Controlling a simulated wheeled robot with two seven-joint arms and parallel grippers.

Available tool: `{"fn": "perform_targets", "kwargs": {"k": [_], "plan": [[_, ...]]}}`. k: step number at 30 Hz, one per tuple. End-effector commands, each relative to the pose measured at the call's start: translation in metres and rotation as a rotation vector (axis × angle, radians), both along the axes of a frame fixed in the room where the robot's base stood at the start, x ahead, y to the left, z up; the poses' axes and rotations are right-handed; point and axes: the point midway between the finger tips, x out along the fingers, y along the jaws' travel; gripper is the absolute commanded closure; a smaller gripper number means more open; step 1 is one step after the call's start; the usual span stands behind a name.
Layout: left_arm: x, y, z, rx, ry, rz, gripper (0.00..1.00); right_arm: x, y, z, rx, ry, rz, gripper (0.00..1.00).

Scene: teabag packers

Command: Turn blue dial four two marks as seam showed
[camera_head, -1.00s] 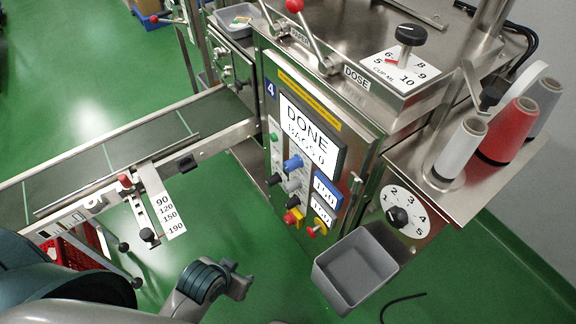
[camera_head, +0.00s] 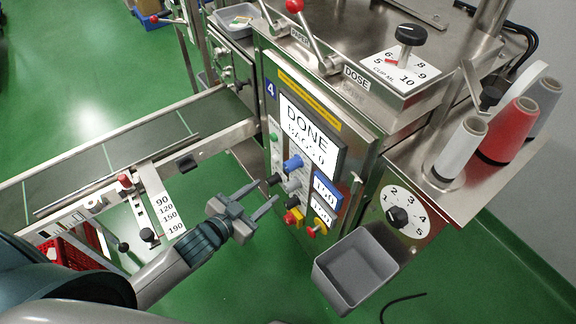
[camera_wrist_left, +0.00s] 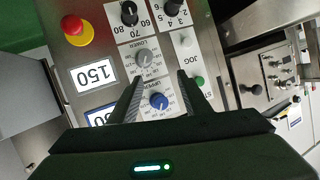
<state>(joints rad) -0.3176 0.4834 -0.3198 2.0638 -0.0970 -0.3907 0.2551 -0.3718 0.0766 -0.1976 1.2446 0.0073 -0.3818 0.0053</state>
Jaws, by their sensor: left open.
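The blue dial (camera_head: 293,163) sits on the front control panel of machine four, above a grey dial (camera_head: 291,184) and beside black dials. In the left wrist view the blue dial (camera_wrist_left: 158,100) lies between the fingers of my left gripper (camera_wrist_left: 158,95), with its scale marks partly visible around it. My left gripper (camera_head: 262,197) is open and empty in the head view, its fingers pointing at the panel from the lower left, apart from the dial. The screen (camera_head: 308,135) reads DONE above a bags line. My right gripper is not in view.
A red-and-yellow stop button (camera_head: 318,227) and a yellow-based red switch (camera_head: 292,217) sit low on the panel. A grey bin (camera_head: 355,268) juts out at the lower right. A conveyor (camera_head: 120,150) runs along the left.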

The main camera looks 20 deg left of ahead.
Motion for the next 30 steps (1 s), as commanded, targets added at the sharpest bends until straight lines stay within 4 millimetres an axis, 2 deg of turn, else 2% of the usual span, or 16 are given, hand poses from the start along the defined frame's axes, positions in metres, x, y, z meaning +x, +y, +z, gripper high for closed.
{"fn": "perform_targets", "kwargs": {"k": [3, 11, 30], "plan": [[0.018, -0.002, 0.015, -0.026, -0.13, -0.11, 0.56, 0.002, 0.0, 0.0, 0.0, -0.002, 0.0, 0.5], [0.024, -0.005, 0.038, -0.085, -0.297, -0.303, 0.56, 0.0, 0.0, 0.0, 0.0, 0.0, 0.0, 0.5], [0.024, -0.006, 0.044, -0.103, -0.332, -0.353, 0.56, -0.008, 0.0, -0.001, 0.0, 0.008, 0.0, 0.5]]}}
